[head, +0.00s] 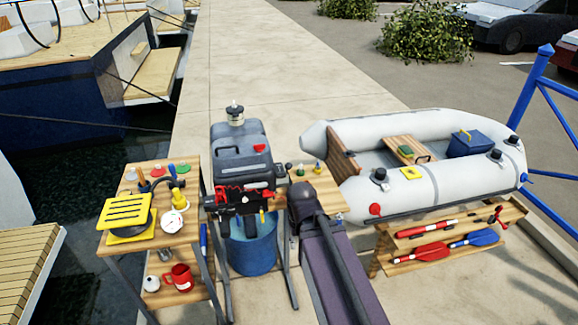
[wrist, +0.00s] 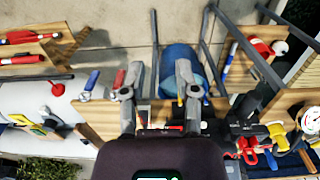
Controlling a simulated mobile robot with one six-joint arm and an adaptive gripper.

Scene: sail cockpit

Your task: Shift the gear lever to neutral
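The outboard motor (head: 242,155) stands on a stand at the middle of the head view, with a grey cowl. Red and black parts (head: 236,194) sit below its cowl; they also show in the wrist view (wrist: 247,143), right of my gripper. I cannot tell which of them is the gear lever, or its position. My gripper (wrist: 157,80) is open in the wrist view, its two grey fingers apart with nothing clearly held. Its fingers point toward the stand and blue bucket. In the head view my fingers cannot be made out.
The blue bucket (head: 252,250) stands under the motor. A wooden table (head: 180,240) with a yellow grill and a red mug is at left. A small wooden shelf (head: 328,203) with bottles adjoins the motor. The grey inflatable boat (head: 440,196) lies at right. Open pavement lies behind.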

